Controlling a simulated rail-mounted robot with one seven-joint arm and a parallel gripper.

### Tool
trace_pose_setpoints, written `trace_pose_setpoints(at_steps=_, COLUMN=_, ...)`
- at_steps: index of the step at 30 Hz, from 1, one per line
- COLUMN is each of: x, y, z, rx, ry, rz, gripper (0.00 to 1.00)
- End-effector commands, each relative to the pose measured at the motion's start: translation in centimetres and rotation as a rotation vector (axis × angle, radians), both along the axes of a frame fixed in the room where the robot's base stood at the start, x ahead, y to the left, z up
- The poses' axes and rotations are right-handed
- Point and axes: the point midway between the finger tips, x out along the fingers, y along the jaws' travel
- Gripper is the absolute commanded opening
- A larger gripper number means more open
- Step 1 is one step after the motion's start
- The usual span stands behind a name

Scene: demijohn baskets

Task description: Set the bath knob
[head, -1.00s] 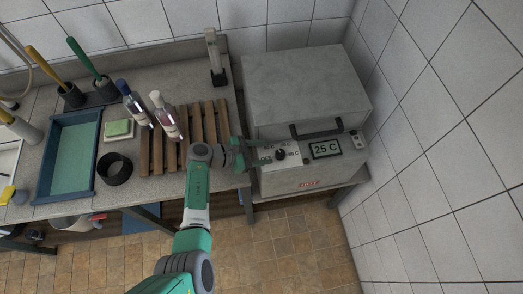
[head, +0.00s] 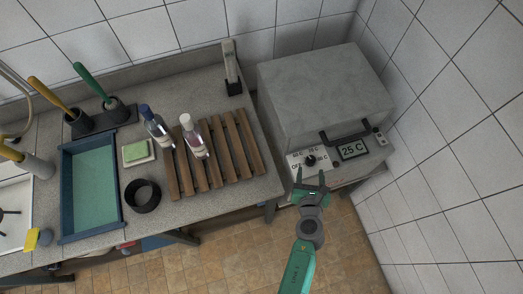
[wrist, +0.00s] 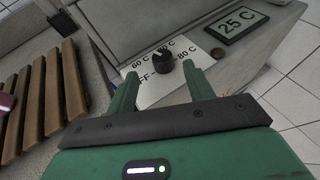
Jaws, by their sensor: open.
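The bath (head: 320,100) is a grey box with a lid and a dark handle, standing at the right in the head view. Its black knob (head: 310,161) sits on a pale dial plate on the front panel, and the display (head: 353,150) beside it reads 25 C. In the wrist view the knob (wrist: 163,61) shows beyond the fingertips, with 60 C and 80 C marks and part of OFF around it. My gripper (head: 311,180) is open and empty, just in front of the panel. In the wrist view its green fingers (wrist: 160,78) lie either side of the knob, apart from it.
A wooden slatted rack (head: 248,142) with two bottles (head: 194,138) stands on the counter left of the bath. A tiled wall closes the right side.

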Motion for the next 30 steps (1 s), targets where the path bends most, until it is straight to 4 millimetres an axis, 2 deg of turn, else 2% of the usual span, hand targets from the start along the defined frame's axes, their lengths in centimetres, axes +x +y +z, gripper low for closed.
trace_pose_setpoints(at_steps=1, x=-0.4, y=-0.6, z=-0.1, rx=-0.001, ry=0.006, rz=-0.005, gripper=0.52)
trace_pose_setpoints(at_steps=6, x=0.1, y=-0.7, z=-0.5, rx=-0.001, ry=0.008, rz=0.000, gripper=0.52)
trace_pose_setpoints(at_steps=15, x=5.1, y=-1.2, z=-2.8, rx=-0.002, ry=0.006, rz=0.002, gripper=0.52)
trace_pose_setpoints(at_steps=18, x=6.2, y=-1.3, z=-3.2, rx=-0.001, ry=0.006, rz=0.002, gripper=0.52)
trace_pose_setpoints(at_steps=28, x=6.9, y=-1.4, z=-3.1, rx=-0.001, ry=0.007, rz=0.000, gripper=0.52)
trace_pose_setpoints(at_steps=29, x=6.9, y=-1.4, z=-3.1, rx=-0.001, ry=0.007, rz=0.000, gripper=0.50)
trace_pose_setpoints(at_steps=30, x=6.9, y=-1.4, z=-3.1, rx=0.000, ry=0.007, rz=0.000, gripper=0.42)
